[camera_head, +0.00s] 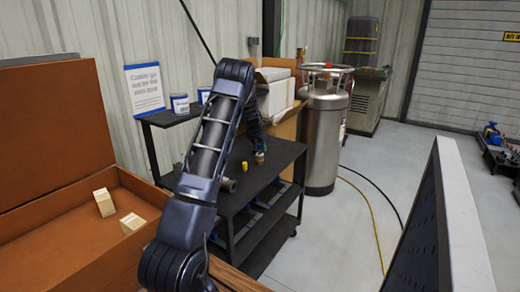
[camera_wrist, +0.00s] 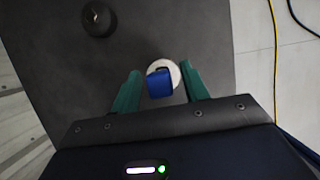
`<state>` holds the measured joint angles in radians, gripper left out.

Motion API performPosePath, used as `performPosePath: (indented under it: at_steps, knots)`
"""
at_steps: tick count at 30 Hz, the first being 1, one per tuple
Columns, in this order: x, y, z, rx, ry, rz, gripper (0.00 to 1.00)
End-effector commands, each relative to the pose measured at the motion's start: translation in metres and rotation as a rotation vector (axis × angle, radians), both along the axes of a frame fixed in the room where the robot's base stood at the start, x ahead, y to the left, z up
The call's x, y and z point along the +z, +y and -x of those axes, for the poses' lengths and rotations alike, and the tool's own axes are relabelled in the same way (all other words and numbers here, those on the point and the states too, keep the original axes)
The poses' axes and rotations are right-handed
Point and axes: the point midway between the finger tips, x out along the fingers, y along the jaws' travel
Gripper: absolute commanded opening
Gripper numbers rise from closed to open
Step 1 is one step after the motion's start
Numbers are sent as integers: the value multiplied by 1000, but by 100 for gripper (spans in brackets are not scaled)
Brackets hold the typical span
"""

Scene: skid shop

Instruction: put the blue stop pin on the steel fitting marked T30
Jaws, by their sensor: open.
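In the wrist view, the blue stop pin (camera_wrist: 159,84) shows as a blue block between my gripper's two green fingers. It overlaps a pale round fitting (camera_wrist: 180,66). I cannot tell whether the pin rests on it, and no T30 mark is readable. My gripper (camera_wrist: 160,68) is open, with a finger on each side of the blue pin and small visible gaps. A dark round fitting (camera_wrist: 97,18) with a hole or stub in its middle stands farther left on the dark top. In the head view, my arm hides most of the gripper, and the blue pin cannot be made out.
An open brown box (camera_head: 60,235) with wooden blocks (camera_head: 104,202) is at left. Hoses cross the floor at right.

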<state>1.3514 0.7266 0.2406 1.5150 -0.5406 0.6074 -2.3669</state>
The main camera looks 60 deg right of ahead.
Motion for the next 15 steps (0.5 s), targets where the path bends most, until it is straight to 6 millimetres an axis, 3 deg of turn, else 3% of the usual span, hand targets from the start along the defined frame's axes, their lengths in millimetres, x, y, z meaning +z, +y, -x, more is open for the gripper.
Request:
performPosePath:
  at_steps: [15]
  knots:
    - [85, 35, 0, 0, -1, 2, 45]
